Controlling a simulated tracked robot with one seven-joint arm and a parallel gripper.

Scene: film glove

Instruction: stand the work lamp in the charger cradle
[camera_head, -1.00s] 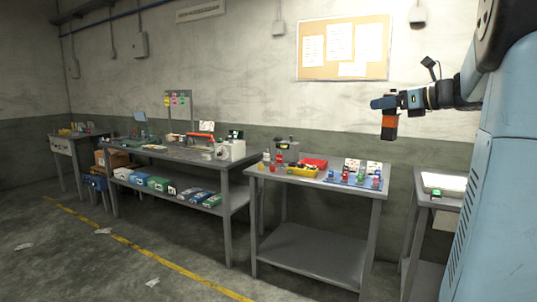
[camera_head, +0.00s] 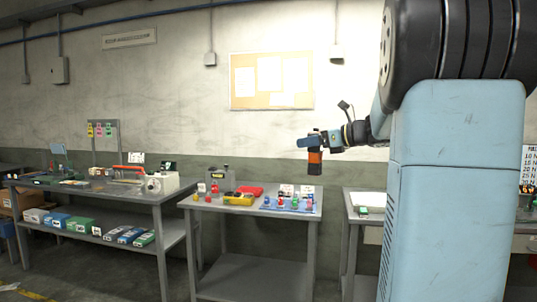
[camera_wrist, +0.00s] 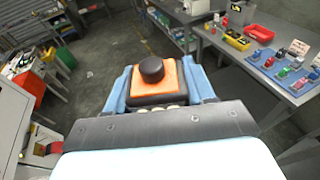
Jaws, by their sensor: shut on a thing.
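My gripper (camera_head: 314,141) holds the work lamp (camera_head: 315,162) in the air, in front of the back wall in the head view. The lamp is an orange and black block hanging below the fingers. In the wrist view the work lamp (camera_wrist: 157,80) shows as an orange-edged block with a round black knob. It sits between the blue fingers of my gripper (camera_wrist: 160,90), which are shut on it. I cannot make out the charger cradle for certain in either view.
A middle table (camera_head: 258,213) holds a yellow bin (camera_head: 238,199), a red tray (camera_head: 250,191) and small coloured items on a blue base. A longer workbench (camera_head: 120,196) with boxes below stands left. Another table (camera_head: 350,208) is partly behind my body. Open floor shows in the wrist view.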

